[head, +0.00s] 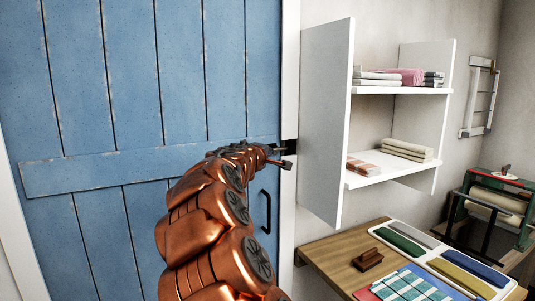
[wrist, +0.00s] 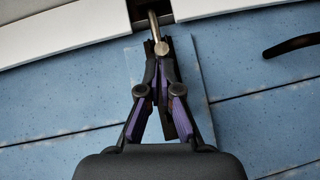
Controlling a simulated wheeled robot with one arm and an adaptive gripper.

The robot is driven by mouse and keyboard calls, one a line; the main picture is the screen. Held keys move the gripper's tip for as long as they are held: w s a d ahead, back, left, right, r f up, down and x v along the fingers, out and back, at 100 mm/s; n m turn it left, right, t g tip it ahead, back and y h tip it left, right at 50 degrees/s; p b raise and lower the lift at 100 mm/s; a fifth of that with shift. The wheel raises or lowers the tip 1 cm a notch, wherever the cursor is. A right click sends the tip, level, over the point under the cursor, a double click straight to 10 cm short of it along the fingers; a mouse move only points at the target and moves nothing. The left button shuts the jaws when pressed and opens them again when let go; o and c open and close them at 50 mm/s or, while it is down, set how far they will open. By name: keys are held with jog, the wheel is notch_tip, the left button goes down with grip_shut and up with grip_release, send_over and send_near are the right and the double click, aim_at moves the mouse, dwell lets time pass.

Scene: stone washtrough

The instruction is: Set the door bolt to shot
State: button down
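The blue door (head: 95,95) fills the left of the head view. The door bolt (wrist: 153,22) shows in the wrist view as a brassy rod with a round knob, running up to a dark keeper (head: 289,146) on the white frame. The rod's end appears to reach the keeper's opening; how deep it goes I cannot tell. My gripper (wrist: 158,48) is at the bolt, its fingers drawn together around the knob. In the head view my gripper (head: 276,154) is at the door's right edge, and my arm hides part of the door.
A black door handle (head: 266,211) is below the bolt. White shelves (head: 325,120) with folded cloths stand right of the frame. A wooden table (head: 335,262) holds a brush (head: 368,259), a tray of cloths (head: 405,262) and a checked cloth (head: 408,285).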

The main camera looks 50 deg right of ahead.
jog(key=w+a+b+v, duration=0.1)
jog(key=w+v, duration=0.1)
jog(key=v, duration=1)
jog(key=shift+a+r+b, duration=0.25)
jog(key=shift+a+b, duration=0.1)
jog(key=shift+w, duration=0.15)
jog(key=s+a+f+m+g+y+p, duration=0.2)
jog(key=s+a+f+y, duration=0.3)
jog(key=s+a+f, duration=0.4)
jog(key=s+a+f+m+g+y+p, duration=0.2)
jog(key=s+a+f+m+y, duration=0.15)
jog(key=s+a+f, duration=0.45)
jog(key=s+a+f+n+g+y, duration=0.1)
jog(key=s+a+f+y, duration=0.1)
jog(key=s+a, duration=0.2)
jog(key=s+a+f+n+g+y+p, duration=0.1)
jog(key=s+a+f+y, duration=0.1)
jog(key=a, duration=0.9)
jog(key=s+a+f+n+g+y+p, duration=0.1)
jog(key=s+a+f+y, duration=0.2)
jog(key=s+a, duration=0.4)
jog(key=shift+a+f+g, duration=0.3)
jog(key=shift+a+f, duration=0.3)
jog(key=shift+f, duration=0.15)
jog(key=shift+s, duration=0.1)
